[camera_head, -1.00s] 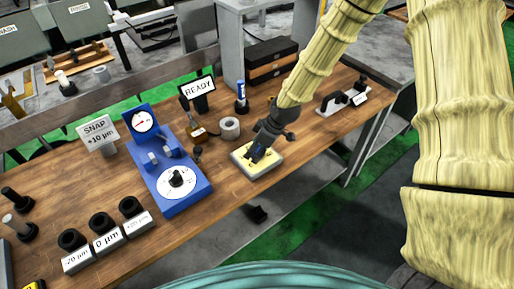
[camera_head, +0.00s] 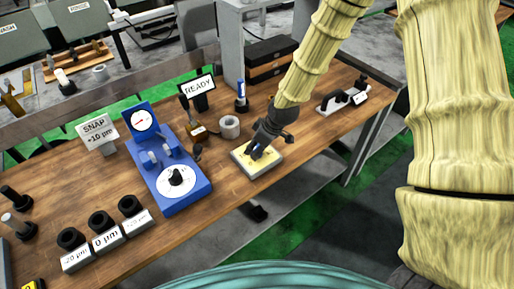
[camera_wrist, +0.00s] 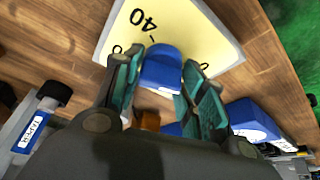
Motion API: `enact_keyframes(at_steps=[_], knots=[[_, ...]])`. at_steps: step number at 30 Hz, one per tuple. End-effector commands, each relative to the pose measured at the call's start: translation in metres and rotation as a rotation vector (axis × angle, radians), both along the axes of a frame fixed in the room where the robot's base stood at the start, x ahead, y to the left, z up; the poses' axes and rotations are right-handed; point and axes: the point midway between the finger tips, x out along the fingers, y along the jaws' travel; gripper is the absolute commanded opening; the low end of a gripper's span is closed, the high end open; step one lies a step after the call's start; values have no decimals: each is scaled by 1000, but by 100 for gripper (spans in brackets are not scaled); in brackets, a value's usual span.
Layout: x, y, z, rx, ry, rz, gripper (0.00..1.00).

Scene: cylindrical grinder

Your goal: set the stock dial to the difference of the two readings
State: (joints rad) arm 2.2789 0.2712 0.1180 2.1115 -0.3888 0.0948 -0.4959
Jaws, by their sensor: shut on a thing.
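The stock dial is a cream plate (camera_head: 270,166) near the bench's front edge; in the wrist view the plate (camera_wrist: 202,32) shows a printed 40. My gripper (camera_head: 256,153) is over it. In the wrist view my teal fingers (camera_wrist: 164,80) are shut on either side of the dial's blue knob (camera_wrist: 162,66). The knob's pointer cannot be made out. A sign (camera_head: 97,131) reads SNAP with a 10 µm value; its sign is hard to read. A blue gauge (camera_head: 180,194) has an upright face (camera_head: 142,119) with a red needle, too small to read.
Three labelled blocks with black rings (camera_head: 106,239) stand at front left. A READY screen (camera_head: 198,87), a grey-white ring (camera_head: 229,127) and a blue marker (camera_head: 241,93) stand behind the dial. A snap-type gauge (camera_head: 340,99) lies at right. Bare wood lies between the dial and it.

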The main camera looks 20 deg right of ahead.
Motion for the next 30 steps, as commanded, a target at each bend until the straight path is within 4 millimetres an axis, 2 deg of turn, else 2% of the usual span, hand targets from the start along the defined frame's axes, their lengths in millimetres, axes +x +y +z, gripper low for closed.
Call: enact_keyframes(at_steps=[18,30], knots=[[0,2,1,-3,-4,-558,17],[0,3,1,-2,-3,-818,17]])
